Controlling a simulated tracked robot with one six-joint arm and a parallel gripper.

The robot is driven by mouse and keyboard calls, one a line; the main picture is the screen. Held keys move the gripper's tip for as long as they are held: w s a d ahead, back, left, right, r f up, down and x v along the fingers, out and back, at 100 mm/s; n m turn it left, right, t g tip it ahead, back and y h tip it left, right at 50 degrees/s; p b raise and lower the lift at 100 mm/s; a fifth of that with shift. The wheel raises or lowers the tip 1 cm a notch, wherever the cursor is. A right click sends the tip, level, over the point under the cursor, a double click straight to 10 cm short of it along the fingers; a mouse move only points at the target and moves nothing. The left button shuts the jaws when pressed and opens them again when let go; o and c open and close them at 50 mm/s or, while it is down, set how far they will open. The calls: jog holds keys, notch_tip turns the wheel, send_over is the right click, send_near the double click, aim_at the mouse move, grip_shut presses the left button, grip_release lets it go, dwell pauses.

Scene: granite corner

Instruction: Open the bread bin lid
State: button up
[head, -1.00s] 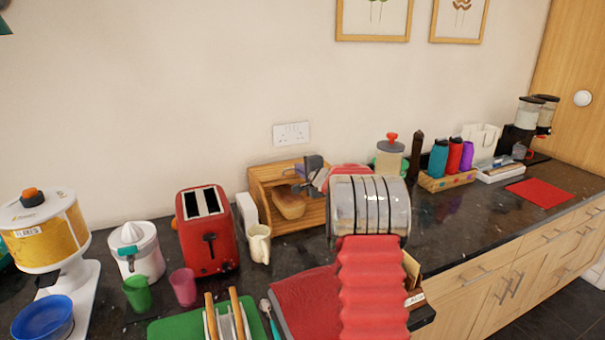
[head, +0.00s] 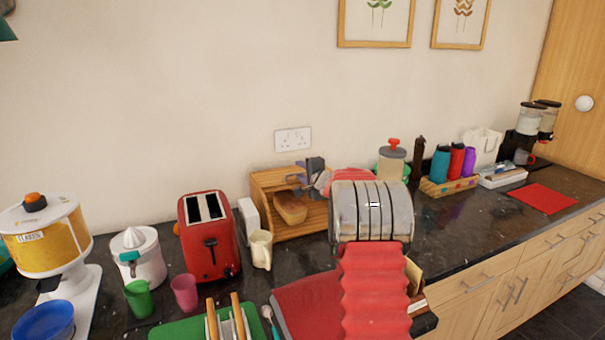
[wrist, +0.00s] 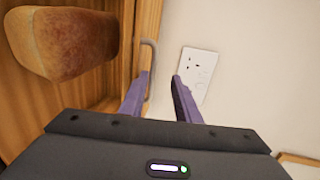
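The bread bin (head: 262,200) is a wooden box against the wall, with a brown loaf (head: 290,208) visible through its front. The loaf also shows in the wrist view (wrist: 65,42). I cannot tell whether the lid is raised or see-through. A grey bar handle (wrist: 151,58) stands on a wooden edge of the bin. My gripper (wrist: 160,76) has its two purple fingers apart. The handle lies between them, close beside the left finger; contact is unclear. In the head view my gripper (head: 297,180) is at the bin's upper right, and my arm hides the bin's right side.
A white jug (head: 261,250) stands in front of the bin, and a red toaster (head: 209,236) stands to its left. A lidded jar (head: 391,165) and several bottles are to the right. A wall socket (head: 293,139) is above the bin.

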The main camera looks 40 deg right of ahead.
jog(key=shift+r, duration=0.15)
jog(key=v, duration=1.3)
jog(key=shift+s, duration=0.4)
jog(key=shift+a, duration=0.1)
